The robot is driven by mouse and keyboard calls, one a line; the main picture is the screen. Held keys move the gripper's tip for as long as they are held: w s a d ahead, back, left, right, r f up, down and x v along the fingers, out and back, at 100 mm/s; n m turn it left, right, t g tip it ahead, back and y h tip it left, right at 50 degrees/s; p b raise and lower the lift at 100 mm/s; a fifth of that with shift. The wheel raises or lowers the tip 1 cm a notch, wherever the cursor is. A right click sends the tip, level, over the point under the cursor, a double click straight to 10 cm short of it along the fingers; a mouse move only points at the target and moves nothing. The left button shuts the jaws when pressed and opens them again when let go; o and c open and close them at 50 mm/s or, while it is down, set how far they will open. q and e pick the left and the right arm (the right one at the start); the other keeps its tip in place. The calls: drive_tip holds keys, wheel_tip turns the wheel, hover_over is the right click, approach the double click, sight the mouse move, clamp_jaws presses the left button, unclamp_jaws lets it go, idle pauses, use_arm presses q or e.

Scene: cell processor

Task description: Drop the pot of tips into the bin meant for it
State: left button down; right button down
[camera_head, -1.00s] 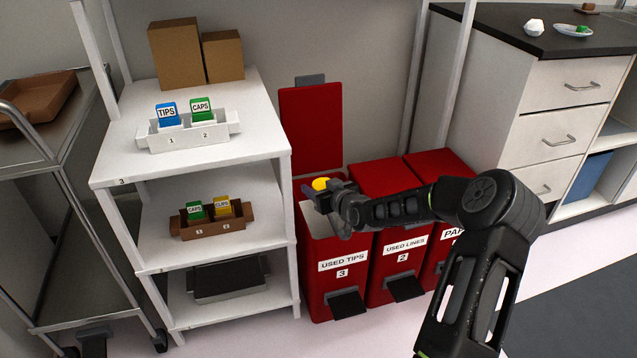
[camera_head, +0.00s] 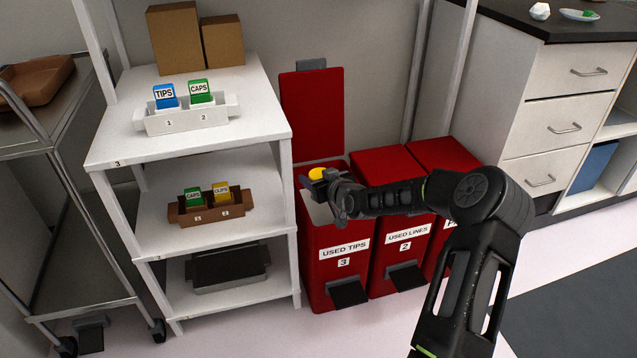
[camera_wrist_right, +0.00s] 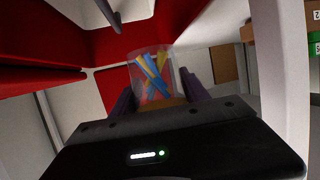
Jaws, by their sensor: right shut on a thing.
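My right gripper (camera_head: 322,183) is shut on the pot of tips and holds it over the mouth of the open red bin labelled USED TIPS 3 (camera_head: 328,272). In the head view only the pot's yellow end (camera_head: 318,174) shows; the gripper hides the rest. My left gripper is not in view.
The red USED LINES 2 bin (camera_head: 396,250) and another red bin (camera_head: 445,155) stand to the right, lids shut. A white shelf (camera_head: 270,140) stands close on the left with a rack of TIPS and CAPS boxes (camera_head: 187,119). A drawer cabinet (camera_head: 548,130) stands at right.

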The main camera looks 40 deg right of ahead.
drive_tip(key=shift+w, duration=0.15)
drive_tip(key=shift+c, duration=2.3)
unclamp_jaws()
drive_tip(key=p+v, duration=0.2)
drive_tip(key=v, duration=0.5)
drive_tip(key=shift+s+p, duration=0.4)
drive_tip(key=shift+r, duration=0.1)
